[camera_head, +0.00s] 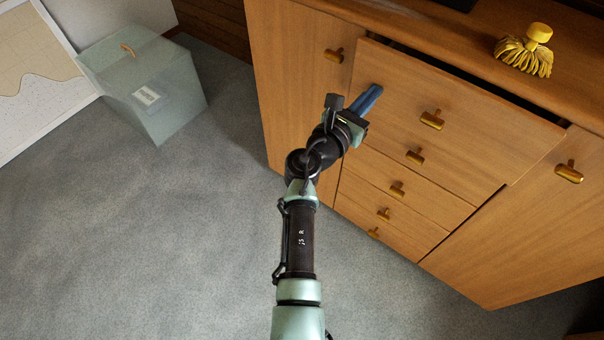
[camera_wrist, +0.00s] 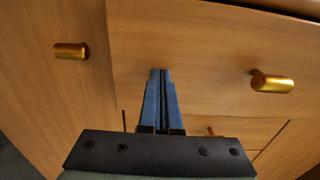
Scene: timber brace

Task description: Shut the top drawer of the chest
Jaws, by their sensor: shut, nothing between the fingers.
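The wooden chest (camera_head: 297,75) stands at the upper right of the head view. Its top drawer (camera_head: 480,105) sticks out a little, with a dark gap along its upper edge. The drawer has a brass handle (camera_head: 432,120), which also shows at the right of the wrist view (camera_wrist: 271,82). My gripper (camera_head: 374,90) has blue fingers pressed together with nothing between them. The fingertips are in front of the left part of the top drawer's face, left of its handle. In the wrist view the fingers (camera_wrist: 160,75) point at the drawer front; I cannot tell whether they touch it.
Several lower drawers (camera_head: 375,190) look shut. Side doors with brass handles (camera_head: 334,55) flank the drawers. A translucent box (camera_head: 160,90) stands on the carpet at left. The grey carpet (camera_head: 130,240) is clear in front.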

